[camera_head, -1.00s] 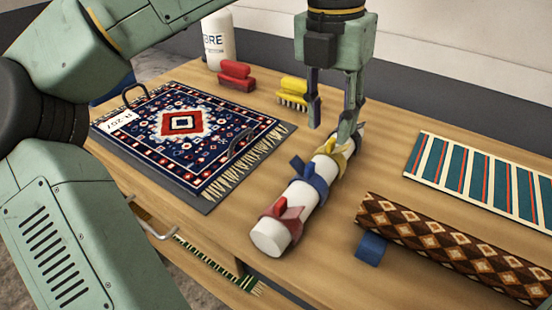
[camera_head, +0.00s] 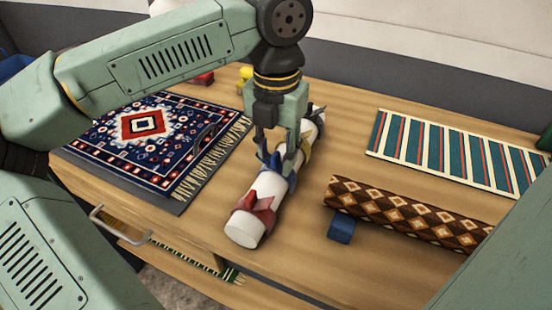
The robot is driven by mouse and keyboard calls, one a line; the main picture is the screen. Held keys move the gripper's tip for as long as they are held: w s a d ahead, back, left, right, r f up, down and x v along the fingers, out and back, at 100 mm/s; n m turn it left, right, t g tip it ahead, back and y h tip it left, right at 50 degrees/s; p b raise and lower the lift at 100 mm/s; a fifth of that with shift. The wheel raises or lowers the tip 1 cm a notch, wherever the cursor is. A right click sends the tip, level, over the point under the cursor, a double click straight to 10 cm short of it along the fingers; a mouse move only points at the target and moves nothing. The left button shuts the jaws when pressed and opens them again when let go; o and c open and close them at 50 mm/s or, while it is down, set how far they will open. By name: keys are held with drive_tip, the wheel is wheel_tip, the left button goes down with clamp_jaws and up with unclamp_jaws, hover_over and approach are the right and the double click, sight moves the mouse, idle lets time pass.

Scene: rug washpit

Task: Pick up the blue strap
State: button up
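The blue strap (camera_head: 291,182) is tied round the middle of a white roll (camera_head: 266,186) lying on the wooden table, with its loose ends sticking up. My gripper (camera_head: 278,154) points down over the roll at the blue strap. Its two fingers are apart, one towards each side of the strap. They partly hide the strap, and I cannot tell whether they touch it. A red strap (camera_head: 254,212) is round the roll's near end. A yellow strap (camera_head: 305,143) is beyond the blue one, partly behind my gripper, and a dark strap (camera_head: 317,112) is at the far end.
A patterned rug (camera_head: 150,130) on a dark board lies at left. A brown diamond-patterned roll (camera_head: 410,216) with a blue block (camera_head: 341,229) beside it lies at right. A striped rug (camera_head: 450,152) lies behind. Red (camera_head: 203,79) and yellow (camera_head: 245,74) brushes stand at the back.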

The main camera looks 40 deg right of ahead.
sight(275, 154)
drive_tip(key=shift+f, duration=0.2)
clamp_jaws()
idle(0.3)
drive_tip(key=shift+r, duration=0.1)
wheel_tip(275, 154, up, 17)
idle(0.5)
drive_tip(key=shift+w+r, duration=0.1)
drive_tip(key=shift+r, duration=0.05)
